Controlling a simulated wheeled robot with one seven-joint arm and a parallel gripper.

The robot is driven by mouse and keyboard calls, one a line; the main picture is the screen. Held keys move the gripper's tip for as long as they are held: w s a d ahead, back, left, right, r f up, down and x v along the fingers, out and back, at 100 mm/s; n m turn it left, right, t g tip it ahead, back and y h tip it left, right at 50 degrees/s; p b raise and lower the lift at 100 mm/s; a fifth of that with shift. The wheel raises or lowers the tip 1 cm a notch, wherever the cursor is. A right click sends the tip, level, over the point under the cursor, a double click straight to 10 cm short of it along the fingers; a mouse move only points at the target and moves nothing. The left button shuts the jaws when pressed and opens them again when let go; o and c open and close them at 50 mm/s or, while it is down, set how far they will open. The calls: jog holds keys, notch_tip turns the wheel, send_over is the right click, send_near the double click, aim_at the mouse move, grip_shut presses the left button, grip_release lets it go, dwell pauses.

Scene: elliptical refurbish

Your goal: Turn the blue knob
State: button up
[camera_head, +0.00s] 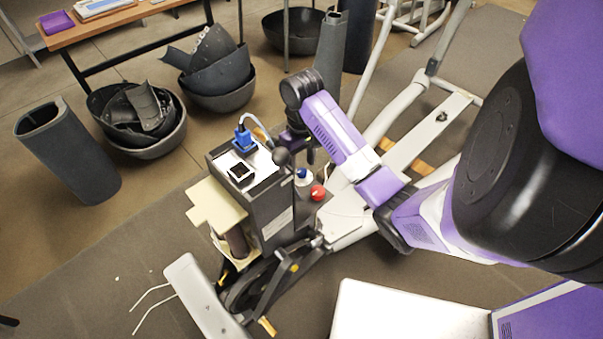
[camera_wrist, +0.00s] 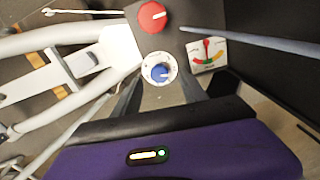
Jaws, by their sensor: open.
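The blue knob (camera_wrist: 159,73) sits on a round white dial on a dark panel, with a small red-and-white pointer mark at its right side. In the head view the blue knob (camera_head: 302,173) is small, just below my gripper (camera_head: 304,153). In the wrist view my gripper (camera_wrist: 160,86) is open, its dark fingers to the lower left and lower right of the dial, with nothing held between them. The fingers look apart from the knob; the exact height above it cannot be told.
A red knob (camera_wrist: 152,16) and a coloured gauge (camera_wrist: 206,53) are beside the blue knob. A thin bar (camera_wrist: 250,37) crosses the panel at right. In the head view, a box with a blue plug (camera_head: 243,138) and cable stands left of my gripper. Black bowls (camera_head: 220,80) lie further back.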

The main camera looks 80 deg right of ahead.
notch_tip(320, 180, down, 2)
jog(key=shift+f+b, duration=0.25)
jog(key=shift+b, duration=0.25)
jog(key=shift+c, duration=0.2)
grip_shut()
jog(key=shift+r, duration=0.15)
jog(key=shift+w+d+r+p, duration=0.1)
jog(key=shift+w+r+p, duration=0.2)
jog(key=shift+p, duration=0.65)
jog(key=shift+w+d+m+p, duration=0.15)
jog(key=shift+m+p, duration=0.15)
jog(key=shift+p, duration=0.1)
